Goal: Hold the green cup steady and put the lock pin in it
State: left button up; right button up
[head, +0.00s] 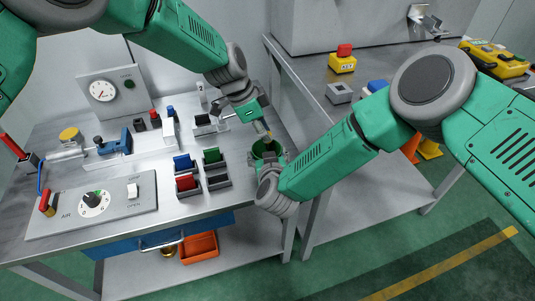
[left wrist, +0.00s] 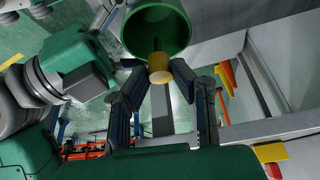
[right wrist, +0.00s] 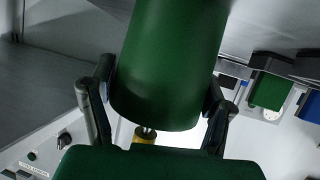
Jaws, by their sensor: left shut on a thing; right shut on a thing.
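The green cup (head: 258,149) is beyond the right edge of the left-hand table. My right gripper (right wrist: 158,95) is shut around its side; in the head view my right arm hides its lower part. The lock pin (head: 268,133), with a yellow head and thin grey shaft, is at the cup's mouth. In the left wrist view the pin (left wrist: 159,68) is between my left gripper's (left wrist: 160,75) fingertips, its shaft pointing into the mouth of the cup (left wrist: 155,20). My left gripper is shut on the pin. I cannot tell how deep the shaft reaches.
The left-hand table (head: 190,205) holds small red, blue and green bins (head: 212,156), a dial panel (head: 95,204) and a gauge (head: 102,90). An orange bin (head: 199,247) is on the shelf below. A second table (head: 310,98) stands at the right, behind my right arm.

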pick_arm(q)
jog(key=shift+f, duration=1.45)
jog(key=o, duration=1)
jog(key=v, duration=1.2)
pick_arm(e)
jog(key=o, duration=1.2)
pick_arm(q)
jog(key=shift+f, duration=0.1)
